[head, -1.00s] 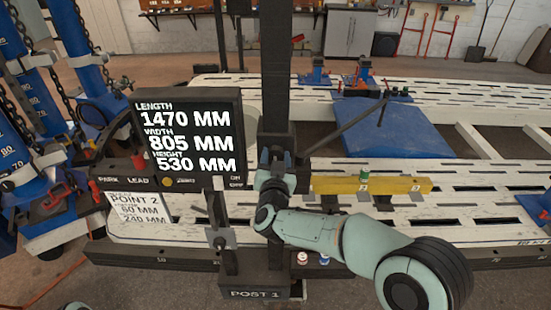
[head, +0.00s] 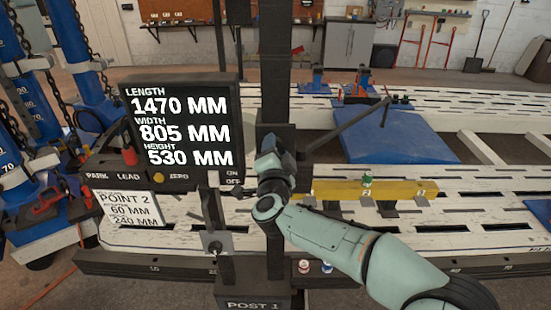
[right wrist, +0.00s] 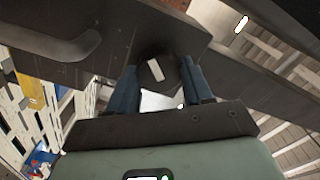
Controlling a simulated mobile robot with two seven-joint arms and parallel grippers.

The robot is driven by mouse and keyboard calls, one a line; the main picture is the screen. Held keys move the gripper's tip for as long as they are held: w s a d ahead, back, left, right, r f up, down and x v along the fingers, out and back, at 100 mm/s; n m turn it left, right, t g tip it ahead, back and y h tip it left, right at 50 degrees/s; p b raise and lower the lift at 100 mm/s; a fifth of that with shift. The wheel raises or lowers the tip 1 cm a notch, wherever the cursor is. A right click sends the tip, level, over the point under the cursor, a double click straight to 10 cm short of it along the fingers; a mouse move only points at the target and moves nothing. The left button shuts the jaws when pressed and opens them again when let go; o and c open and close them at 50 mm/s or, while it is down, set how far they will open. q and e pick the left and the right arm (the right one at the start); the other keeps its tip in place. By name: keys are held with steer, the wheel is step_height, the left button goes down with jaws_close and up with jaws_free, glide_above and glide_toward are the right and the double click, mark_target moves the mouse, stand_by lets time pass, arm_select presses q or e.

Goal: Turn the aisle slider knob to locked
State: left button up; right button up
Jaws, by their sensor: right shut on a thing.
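The aisle slider knob (right wrist: 154,69) is a dark round knob with a white mark on its face. It sits on a dark beam in the right wrist view, between the two blue fingers of my right gripper (right wrist: 157,84). The white mark stands slightly tilted from upright in that picture. My right gripper (head: 268,152) is shut on the knob; in the head view it is at the dark post, just right of the display, and hides the knob. I cannot read any locked marking. My left gripper is not in view.
The measuring display (head: 182,128) stands close on the left, with a PARK/LEAD/ZERO panel below. A slanted dark rod (head: 345,128) and a yellow bar (head: 375,190) lie to the right. The white slotted frame bench (head: 480,180) fills the middle. Blue towers with chains stand at left.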

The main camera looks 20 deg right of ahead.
steer(key=shift+d+m+b, duration=0.1)
steer(key=shift+m+b, duration=0.55)
steer(key=shift+m, duration=0.35)
steer(key=m+b, duration=0.2)
steer(key=m, duration=0.1)
steer(key=shift+f+m+b, duration=0.1)
steer(key=shift+m+b, duration=0.2)
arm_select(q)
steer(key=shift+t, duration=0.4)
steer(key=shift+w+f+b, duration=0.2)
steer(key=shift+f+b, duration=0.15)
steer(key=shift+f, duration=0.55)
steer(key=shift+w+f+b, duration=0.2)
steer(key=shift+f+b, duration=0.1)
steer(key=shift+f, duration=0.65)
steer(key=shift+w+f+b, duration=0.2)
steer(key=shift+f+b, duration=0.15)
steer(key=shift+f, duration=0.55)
arm_select(e)
steer(key=shift+m, duration=1.8)
steer(key=o, duration=1)
steer(key=shift+o, duration=0.2)
arm_select(q)
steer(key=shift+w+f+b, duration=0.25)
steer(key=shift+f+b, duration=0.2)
steer(key=shift+b, duration=0.15)
arm_select(e)
steer(key=v, duration=1.3)
steer(key=shift+s, duration=0.2)
